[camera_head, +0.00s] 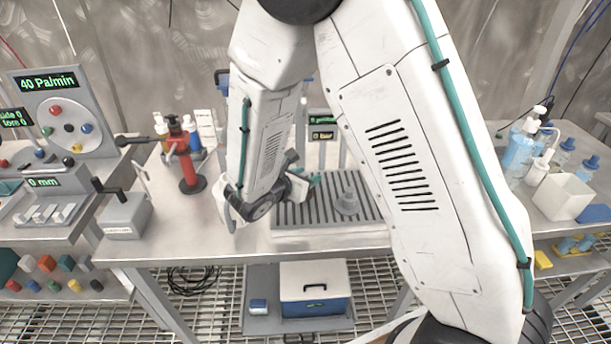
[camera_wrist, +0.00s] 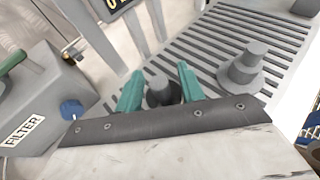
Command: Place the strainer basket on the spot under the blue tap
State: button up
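My gripper (camera_wrist: 160,72) has two teal fingers standing apart, low over the ribbed grey tray; its teal fingers also show in the head view (camera_head: 314,179). A dark grey knobbed piece (camera_wrist: 162,92) shows between the fingers; I cannot tell whether they touch it or whether it is the strainer basket. Blue parts (camera_head: 222,78) show behind my arm and may belong to the taps. The spot under the blue tap cannot be made out.
The ribbed tray (camera_head: 283,214) lies on the steel bench (camera_head: 240,240). Left of it stand a red pump (camera_head: 188,168) and a grey box (camera_head: 126,216). A grey filter box (camera_wrist: 40,100) with a blue knob is close to the fingers. Bottles and a white container (camera_head: 563,196) stand far right.

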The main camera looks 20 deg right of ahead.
jog(key=shift+r, duration=0.2)
jog(key=v, duration=1.2)
jog(key=s+d+r+m+g+y, duration=0.3)
jog(key=s+d+r+m+g, duration=0.4)
jog(key=s+d+r+m, duration=0.5)
jog(key=s+r+m+t+y, duration=0.1)
jog(key=s+r+m+y, duration=0.2)
jog(key=s+m+y, duration=0.5)
jog(key=shift+s+r+m+y, duration=0.25)
jog(key=shift+s+m+y, duration=0.05)
jog(key=shift+s+m, duration=1.85)
jog(key=shift+c, duration=0.3)
